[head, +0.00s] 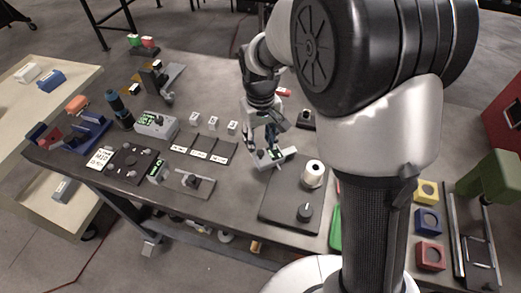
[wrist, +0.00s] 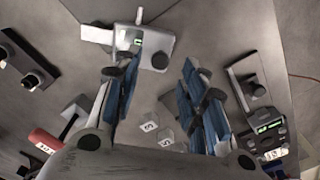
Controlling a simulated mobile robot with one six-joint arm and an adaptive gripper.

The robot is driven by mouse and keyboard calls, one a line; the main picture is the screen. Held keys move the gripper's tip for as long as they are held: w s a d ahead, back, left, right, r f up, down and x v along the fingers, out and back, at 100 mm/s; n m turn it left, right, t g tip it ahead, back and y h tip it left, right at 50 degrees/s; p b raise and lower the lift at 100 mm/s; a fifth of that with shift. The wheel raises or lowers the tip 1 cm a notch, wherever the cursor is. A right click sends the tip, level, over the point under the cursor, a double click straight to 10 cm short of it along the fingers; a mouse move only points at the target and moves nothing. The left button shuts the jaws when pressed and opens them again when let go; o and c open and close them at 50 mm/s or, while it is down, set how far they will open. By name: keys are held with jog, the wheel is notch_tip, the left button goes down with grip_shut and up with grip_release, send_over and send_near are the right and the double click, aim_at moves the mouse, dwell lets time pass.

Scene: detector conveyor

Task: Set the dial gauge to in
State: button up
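A small light-grey device with a green display and a dark round button, apparently the dial gauge (head: 274,157), lies at the corner of a dark plate below my gripper (head: 265,143). In the wrist view the gauge (wrist: 158,50) is at the top, beyond the fingertips and nearer the left finger. A thin stem sticks out of its far end. Its display text is too small to read. My gripper (wrist: 160,78) is open, with nothing between its fingers. I cannot tell whether a fingertip touches the gauge.
The dark plate (head: 279,208) carries a white cylinder (head: 313,173) and a black knob (head: 304,212). Labelled white cubes (head: 213,122) and black pads (head: 200,147) lie to the left. A flat instrument (head: 180,181) with a green display stands nearer the front edge.

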aim_at(261, 152)
jog(key=shift+f+b, duration=0.3)
jog(key=shift+f, duration=1.4)
jog(key=shift+c, duration=0.6)
grip_shut()
